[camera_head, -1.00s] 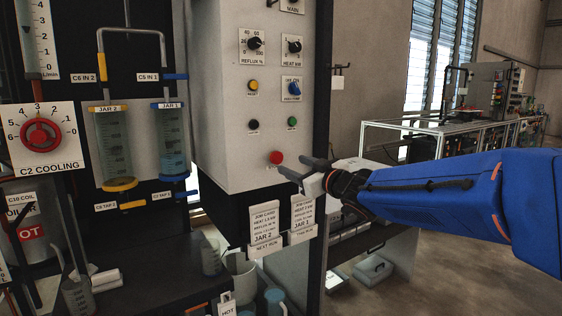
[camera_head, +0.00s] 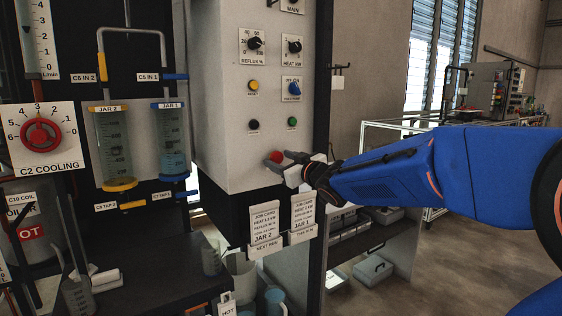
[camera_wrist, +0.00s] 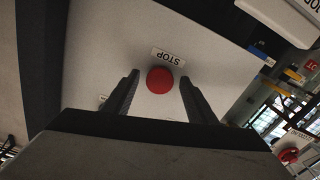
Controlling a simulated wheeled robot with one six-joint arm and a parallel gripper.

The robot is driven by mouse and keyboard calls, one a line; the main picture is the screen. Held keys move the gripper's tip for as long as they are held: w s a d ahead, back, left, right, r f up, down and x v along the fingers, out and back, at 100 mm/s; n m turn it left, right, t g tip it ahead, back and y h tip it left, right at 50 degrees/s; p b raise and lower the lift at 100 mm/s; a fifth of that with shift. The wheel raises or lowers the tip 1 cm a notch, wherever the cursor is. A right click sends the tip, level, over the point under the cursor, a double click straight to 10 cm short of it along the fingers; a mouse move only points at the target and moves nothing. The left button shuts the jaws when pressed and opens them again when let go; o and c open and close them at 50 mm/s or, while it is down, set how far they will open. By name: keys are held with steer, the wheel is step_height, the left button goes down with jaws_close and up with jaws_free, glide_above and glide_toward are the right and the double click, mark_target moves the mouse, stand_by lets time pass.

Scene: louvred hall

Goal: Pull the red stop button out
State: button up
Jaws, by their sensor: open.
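The red stop button (camera_head: 276,157) sits low on the front of the pale control box (camera_head: 225,110). In the wrist view the red button (camera_wrist: 160,80) lies between my two finger tips, under a label reading STOP that appears upside down. My gripper (camera_head: 279,165) is open, with its fingers at the button, one on each side of it in the wrist view (camera_wrist: 158,88). A gap shows between each finger and the button. I cannot tell how far the button stands out from the panel.
Yellow (camera_head: 254,86), black (camera_head: 253,125) and green (camera_head: 292,122) buttons and a blue switch (camera_head: 294,89) sit above on the panel. Job cards (camera_head: 265,222) hang below the box. Glass jars (camera_head: 114,145) stand to the left. Open floor lies at right.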

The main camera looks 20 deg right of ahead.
jaws_close()
steer(key=shift+s+d, duration=0.15)
steer(key=shift+s, duration=0.3)
jaws_free()
steer(key=shift+s, duration=0.15)
steer(key=v, duration=1.7)
steer(key=shift+s, duration=0.1)
